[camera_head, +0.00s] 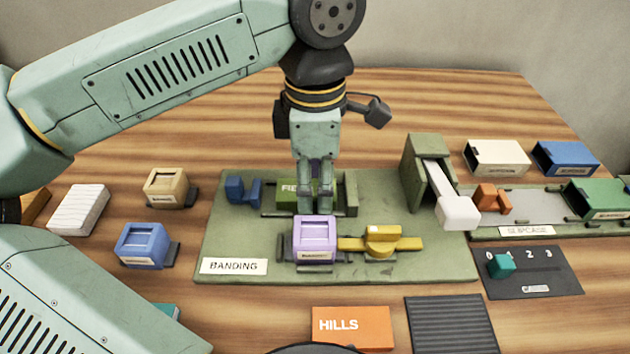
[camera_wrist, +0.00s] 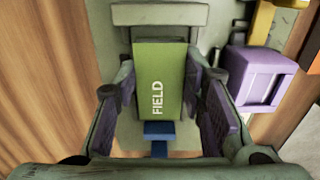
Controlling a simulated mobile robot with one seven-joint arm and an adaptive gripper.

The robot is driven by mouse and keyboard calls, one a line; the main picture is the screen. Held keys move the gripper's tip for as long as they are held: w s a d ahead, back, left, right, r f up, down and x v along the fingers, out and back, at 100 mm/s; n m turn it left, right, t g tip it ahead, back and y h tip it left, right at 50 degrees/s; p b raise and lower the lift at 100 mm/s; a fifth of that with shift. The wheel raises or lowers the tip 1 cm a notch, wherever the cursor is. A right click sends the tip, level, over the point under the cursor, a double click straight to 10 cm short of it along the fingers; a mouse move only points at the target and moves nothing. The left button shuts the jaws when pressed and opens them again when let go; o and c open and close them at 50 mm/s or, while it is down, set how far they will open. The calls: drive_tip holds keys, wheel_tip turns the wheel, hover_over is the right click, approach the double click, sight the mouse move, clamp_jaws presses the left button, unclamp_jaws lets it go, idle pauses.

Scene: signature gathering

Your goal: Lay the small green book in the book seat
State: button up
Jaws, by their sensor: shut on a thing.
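The small green book (camera_wrist: 160,75), lettered FIELD, is between the fingers of my gripper (camera_wrist: 160,110) in the wrist view. My gripper is shut on it, one finger along each long side. In the head view my gripper (camera_head: 315,200) points straight down at the banding board (camera_head: 220,240), and the green book (camera_head: 290,190) shows partly behind the fingers. The book is at the seat, a dark recess with an olive end block (camera_head: 351,194) at its right. Whether the book rests fully on the seat is hidden by the fingers.
A blue block (camera_head: 243,190) stands left of the book. A lilac box (camera_head: 315,240) and a yellow clamp (camera_head: 382,242) stand in front. An olive press with a white lever (camera_head: 458,212) stands to the right. An orange HILLS book (camera_head: 352,328) lies at the front.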

sight(315, 189)
drive_tip(key=o, duration=1.1)
drive_tip(key=shift+f, duration=0.15)
drive_tip(key=shift+o, duration=0.2)
wheel_tip(315, 189, up, 12)
drive_tip(key=p, duration=0.9)
drive_tip(key=shift+r, duration=0.2)
